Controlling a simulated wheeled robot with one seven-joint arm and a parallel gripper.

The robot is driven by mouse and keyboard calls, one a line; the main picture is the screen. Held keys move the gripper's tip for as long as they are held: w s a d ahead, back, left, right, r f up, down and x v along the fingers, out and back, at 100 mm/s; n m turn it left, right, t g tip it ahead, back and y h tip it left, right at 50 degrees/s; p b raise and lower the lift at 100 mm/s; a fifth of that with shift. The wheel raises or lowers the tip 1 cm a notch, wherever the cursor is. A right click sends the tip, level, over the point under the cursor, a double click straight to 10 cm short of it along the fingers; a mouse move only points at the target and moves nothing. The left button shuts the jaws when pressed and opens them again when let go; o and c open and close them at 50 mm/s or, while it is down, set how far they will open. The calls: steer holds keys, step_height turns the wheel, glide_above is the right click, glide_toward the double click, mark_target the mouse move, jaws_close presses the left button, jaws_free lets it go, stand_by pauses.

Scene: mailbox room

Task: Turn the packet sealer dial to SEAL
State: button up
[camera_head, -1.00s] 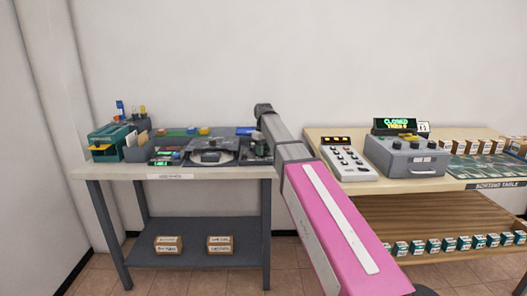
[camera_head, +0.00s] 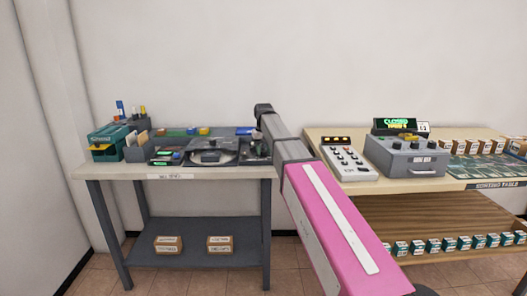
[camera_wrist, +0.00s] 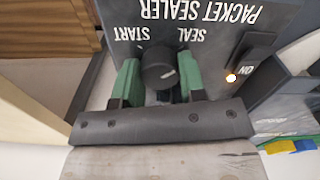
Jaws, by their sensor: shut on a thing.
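The packet sealer (camera_wrist: 225,45) is a dark grey panel in the wrist view, with white lettering that appears upside down. Its round dark dial (camera_wrist: 158,66) sits below the words START and SEAL in the picture. A small pale mark shows on the dial, but I cannot tell clearly which word it points to. My gripper (camera_wrist: 160,80) has a green finger on each side of the dial and is shut on it. In the head view, my arm reaches to the right end of the left table and hides much of that spot.
A black switch beside a lit ON lamp (camera_wrist: 231,78) is right of the dial in the wrist view. The left table (camera_head: 110,171) also holds a teal box (camera_head: 106,142) and a round device (camera_head: 212,153). The sorting table (camera_head: 455,183) stands to the right with a keypad unit (camera_head: 347,163).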

mark_target(263, 150)
stand_by(0.3)
steer(key=o, duration=0.9)
steer(key=shift+r, duration=0.1)
step_height(263, 150, up, 11)
steer(key=shift+f, duration=0.2)
steer(key=shift+s, duration=0.1)
